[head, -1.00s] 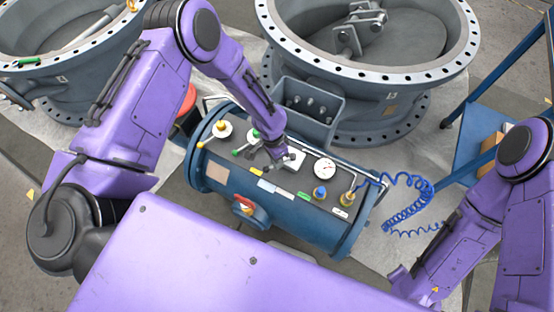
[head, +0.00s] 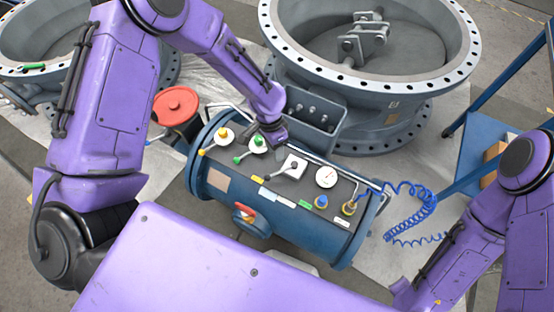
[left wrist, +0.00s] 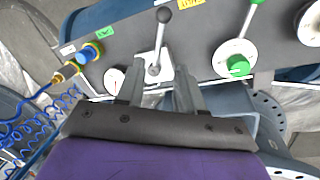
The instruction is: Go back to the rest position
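My left gripper (head: 274,140) is above the far edge of the dark control panel (head: 238,190), between the green lever and the black-knobbed lever. In the left wrist view its two fingers (left wrist: 160,85) stand apart with nothing between them, so it is open. The black-knobbed lever (head: 283,172) on its white plate is clear of the fingers; it also shows in the left wrist view (left wrist: 160,42), just beyond the fingertips. My right arm (head: 470,230) is at the lower right. Its gripper is not visible.
The blue cylinder (head: 215,205) carries the panel, a gauge (head: 326,176), a green lever (head: 250,151), a yellow lever (head: 213,142) and a red handle (head: 244,214). A coiled blue hose (head: 412,207) hangs right. Large grey valves (head: 385,110) stand behind; a red-topped object (head: 176,105) is left.

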